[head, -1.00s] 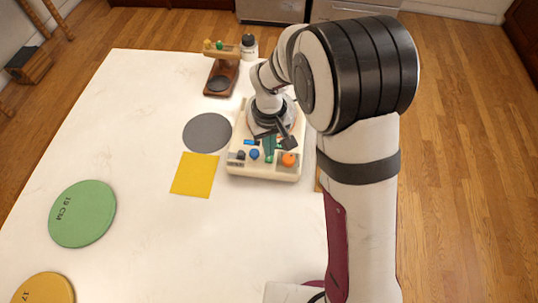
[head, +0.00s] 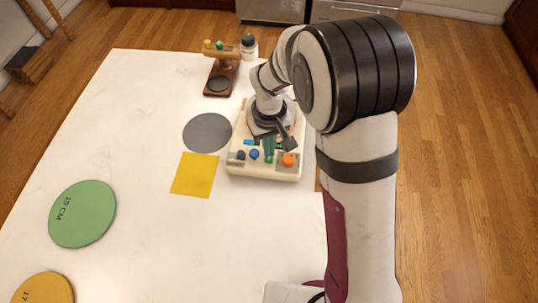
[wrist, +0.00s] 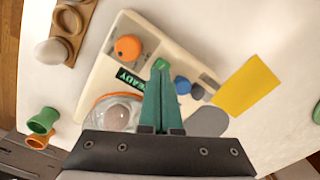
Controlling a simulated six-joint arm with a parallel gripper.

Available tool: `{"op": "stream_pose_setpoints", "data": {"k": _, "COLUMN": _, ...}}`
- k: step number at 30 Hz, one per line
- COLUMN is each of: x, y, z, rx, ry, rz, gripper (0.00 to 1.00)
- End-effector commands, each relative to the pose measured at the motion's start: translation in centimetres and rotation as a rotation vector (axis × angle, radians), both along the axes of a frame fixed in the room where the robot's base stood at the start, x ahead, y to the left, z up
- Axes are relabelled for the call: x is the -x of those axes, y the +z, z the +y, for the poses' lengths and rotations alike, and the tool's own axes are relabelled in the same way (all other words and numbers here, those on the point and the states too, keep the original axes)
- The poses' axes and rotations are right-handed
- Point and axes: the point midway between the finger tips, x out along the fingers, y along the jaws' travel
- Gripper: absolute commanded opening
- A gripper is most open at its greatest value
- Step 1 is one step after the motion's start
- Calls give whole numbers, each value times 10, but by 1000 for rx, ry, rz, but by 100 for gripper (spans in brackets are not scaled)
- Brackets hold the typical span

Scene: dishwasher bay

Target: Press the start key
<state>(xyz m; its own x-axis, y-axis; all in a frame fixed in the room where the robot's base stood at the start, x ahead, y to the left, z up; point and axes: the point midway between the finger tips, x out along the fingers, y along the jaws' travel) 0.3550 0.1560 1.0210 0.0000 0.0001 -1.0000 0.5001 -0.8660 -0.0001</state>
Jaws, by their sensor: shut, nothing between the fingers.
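The cream machine (head: 236,170) stands on the white table, and its panel (wrist: 153,42) fills the middle of the wrist view. A small green key (head: 269,160) lies at the front of the panel; it also shows at my fingertips in the wrist view (wrist: 160,63), partly covered. My gripper (wrist: 161,72) is shut and empty, its teal fingers pointing at the green key. I cannot tell whether they touch it. An orange knob (wrist: 128,47), a blue knob (wrist: 182,85) and a display (wrist: 131,78) reading READY sit around the fingers.
A clear dome (wrist: 108,113) is beside the fingers. A yellow square (head: 194,175) and a grey disc (head: 207,132) lie left of the machine. A green disc (head: 82,214) is further left. A wooden stand (head: 218,88) and a bottle (head: 249,46) are behind.

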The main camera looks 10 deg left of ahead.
Motion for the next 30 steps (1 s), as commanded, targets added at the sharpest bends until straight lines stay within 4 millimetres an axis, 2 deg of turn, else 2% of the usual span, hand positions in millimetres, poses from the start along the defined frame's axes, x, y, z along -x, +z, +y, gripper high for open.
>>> {"op": "stream_pose_setpoints", "data": {"k": 24, "x": 0, "y": -17, "z": 0, "rx": 1, "ry": 0, "rz": 1, "gripper": 0}}
{"op": "stream_pose_setpoints", "data": {"k": 30, "x": 0, "y": -15, "z": 0, "rx": 0, "ry": 0, "rz": 0, "gripper": 0}}
